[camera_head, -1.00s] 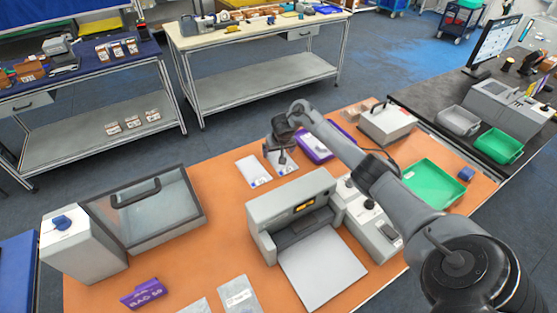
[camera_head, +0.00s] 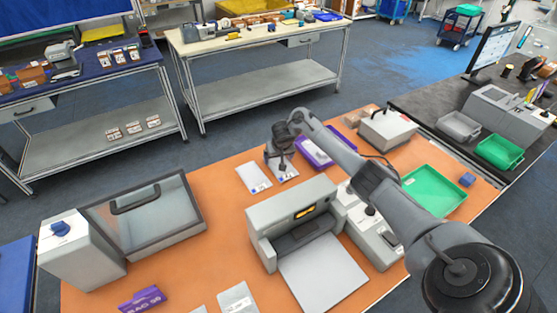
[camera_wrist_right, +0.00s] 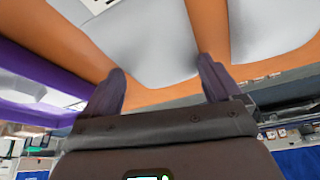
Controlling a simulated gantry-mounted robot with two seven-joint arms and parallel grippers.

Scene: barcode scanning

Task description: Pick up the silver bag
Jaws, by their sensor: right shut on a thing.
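Two flat silver bags lie side by side near the far edge of the orange table. My right gripper (camera_head: 281,152) is at the right-hand silver bag (camera_head: 289,173) and hides its far part. In the right wrist view the fingers (camera_wrist_right: 163,86) stand on either side of this silver bag (camera_wrist_right: 150,45), shut on it, with its edge between the tips. The other silver bag (camera_head: 254,177) lies just left of it, apart from the gripper, and also shows in the wrist view (camera_wrist_right: 265,30). My left gripper is not in view.
A purple tray (camera_head: 312,151) lies close right of the held bag. A grey scanner machine (camera_head: 297,215) stands in front. A white lidded box (camera_head: 388,128) and green tray (camera_head: 434,190) are to the right. A clear-lidded case (camera_head: 150,215) stands left.

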